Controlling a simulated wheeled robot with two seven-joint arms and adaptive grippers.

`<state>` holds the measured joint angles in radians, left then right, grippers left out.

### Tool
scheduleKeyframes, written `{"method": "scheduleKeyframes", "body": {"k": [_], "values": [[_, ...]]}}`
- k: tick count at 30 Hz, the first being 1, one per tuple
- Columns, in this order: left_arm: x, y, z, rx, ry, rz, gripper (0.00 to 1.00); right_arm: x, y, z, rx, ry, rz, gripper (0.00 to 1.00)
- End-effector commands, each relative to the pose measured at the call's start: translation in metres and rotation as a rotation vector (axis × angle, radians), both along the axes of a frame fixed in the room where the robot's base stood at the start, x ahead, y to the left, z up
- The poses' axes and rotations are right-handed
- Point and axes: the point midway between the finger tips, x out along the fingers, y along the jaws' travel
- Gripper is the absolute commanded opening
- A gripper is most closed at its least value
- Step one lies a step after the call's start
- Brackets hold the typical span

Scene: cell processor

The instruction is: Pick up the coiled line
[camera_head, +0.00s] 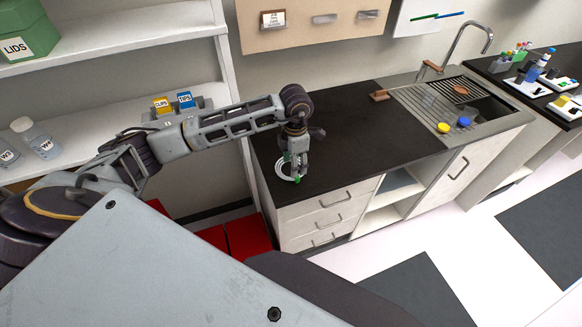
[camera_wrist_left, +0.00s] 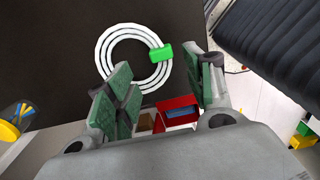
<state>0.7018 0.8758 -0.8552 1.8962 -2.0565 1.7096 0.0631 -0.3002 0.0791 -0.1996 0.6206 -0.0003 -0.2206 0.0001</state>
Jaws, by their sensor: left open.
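The coiled line is a flat white coil (camera_wrist_left: 112,47) with a green block (camera_wrist_left: 162,52) on its rim. It lies on the black countertop (camera_head: 375,128), close to the counter's left end. In the head view the coil (camera_head: 281,171) is partly hidden by my left gripper (camera_head: 297,174). My left gripper is directly over the coil's near side. In the left wrist view its green-padded fingers (camera_wrist_left: 160,100) are apart, with nothing between them. The green block shows beyond the gap between the fingers. I cannot tell the exact height of the fingers above the counter.
A sink (camera_head: 480,105) with a drying rack, a yellow and a blue item is at the right of the counter. A white shelf (camera_head: 120,36) stands at the left. Red bins (camera_head: 246,236) are on the floor below. The middle counter is clear.

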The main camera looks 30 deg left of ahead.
Motion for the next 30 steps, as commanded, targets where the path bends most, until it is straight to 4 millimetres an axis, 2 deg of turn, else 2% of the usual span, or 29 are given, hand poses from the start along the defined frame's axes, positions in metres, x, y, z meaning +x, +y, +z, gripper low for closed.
{"method": "scheduleKeyframes", "body": {"k": [5, 20, 30], "values": [[0.0, 0.0, -0.01, 0.0, 0.0, -0.001, 0.53, 0.0, 0.0, 0.002, 0.0, 0.0, 0.0, 0.37], [0.0, 0.0, -0.015, 0.0, 0.001, 0.0, 0.53, 0.0, 0.0, 0.005, 0.0, 0.0, 0.0, 0.37], [0.002, 0.001, -0.045, 0.0, 0.001, 0.0, 0.53, 0.0, 0.0, 0.018, 0.0, 0.0, 0.0, 0.37]]}}
